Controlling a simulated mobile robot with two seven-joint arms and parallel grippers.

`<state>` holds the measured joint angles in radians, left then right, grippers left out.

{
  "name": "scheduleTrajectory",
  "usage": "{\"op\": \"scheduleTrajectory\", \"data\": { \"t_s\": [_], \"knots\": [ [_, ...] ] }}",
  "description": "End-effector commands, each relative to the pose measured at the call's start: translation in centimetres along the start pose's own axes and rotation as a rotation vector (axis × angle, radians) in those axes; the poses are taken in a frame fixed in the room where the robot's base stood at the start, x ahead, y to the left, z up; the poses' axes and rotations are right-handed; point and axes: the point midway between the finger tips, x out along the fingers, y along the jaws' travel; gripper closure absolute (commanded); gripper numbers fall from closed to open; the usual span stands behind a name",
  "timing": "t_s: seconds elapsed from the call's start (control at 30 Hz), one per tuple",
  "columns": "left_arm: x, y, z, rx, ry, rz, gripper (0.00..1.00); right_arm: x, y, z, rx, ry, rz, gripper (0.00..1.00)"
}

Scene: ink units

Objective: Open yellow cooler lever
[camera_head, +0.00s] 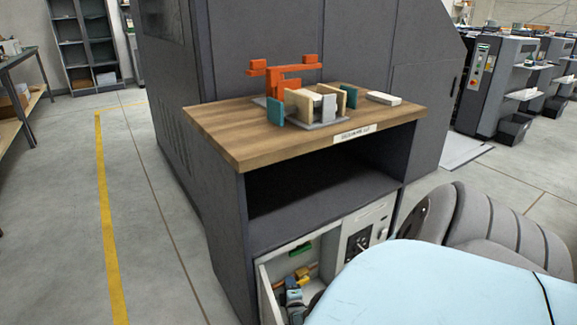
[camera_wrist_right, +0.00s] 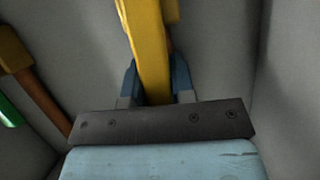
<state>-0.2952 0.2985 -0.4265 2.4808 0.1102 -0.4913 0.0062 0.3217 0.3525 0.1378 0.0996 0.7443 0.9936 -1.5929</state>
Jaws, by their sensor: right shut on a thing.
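The yellow lever (camera_wrist_right: 148,45) runs up from between the blue fingers of my right gripper (camera_wrist_right: 156,85) in the right wrist view. The gripper is shut on it. In the head view my right gripper (camera_head: 292,288) is inside the lower open compartment of the cabinet, and a small part of the yellow lever (camera_head: 288,272) shows beside it. The lever's gripped end is partly hidden by the fingers. My left gripper is not in view.
Grey walls enclose the compartment closely. A grey panel with a dark knob (camera_head: 361,243) stands to its right. A wooden top (camera_head: 225,130) and shelf lie above.

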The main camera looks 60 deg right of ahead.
Motion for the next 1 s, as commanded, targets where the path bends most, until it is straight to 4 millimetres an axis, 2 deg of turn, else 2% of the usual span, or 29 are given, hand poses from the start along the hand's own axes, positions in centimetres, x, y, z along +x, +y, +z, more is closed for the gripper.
{"op": "scheduleTrajectory", "data": {
  "t_s": [0.4,0.43,0.5,0.53,0.83,1.0],
  "knots": [
    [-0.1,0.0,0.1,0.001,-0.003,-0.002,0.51,0.2,0.1,-0.1,-0.006,0.002,0.005,1.0],
    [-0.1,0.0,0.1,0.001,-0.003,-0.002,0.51,0.2,0.1,-0.1,-0.006,0.002,0.005,0.7],
    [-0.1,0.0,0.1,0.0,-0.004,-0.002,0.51,0.1,0.1,-0.1,-0.006,0.001,0.005,0.54],
    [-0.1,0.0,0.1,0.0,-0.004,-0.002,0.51,0.1,0.1,-0.1,-0.006,0.001,0.004,0.51],
    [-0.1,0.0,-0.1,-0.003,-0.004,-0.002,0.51,-0.1,0.1,0.0,-0.006,0.0,0.003,0.51],
    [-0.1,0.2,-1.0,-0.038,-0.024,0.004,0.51,-2.2,0.4,0.0,-0.006,0.0,0.001,0.51]
  ]
}}
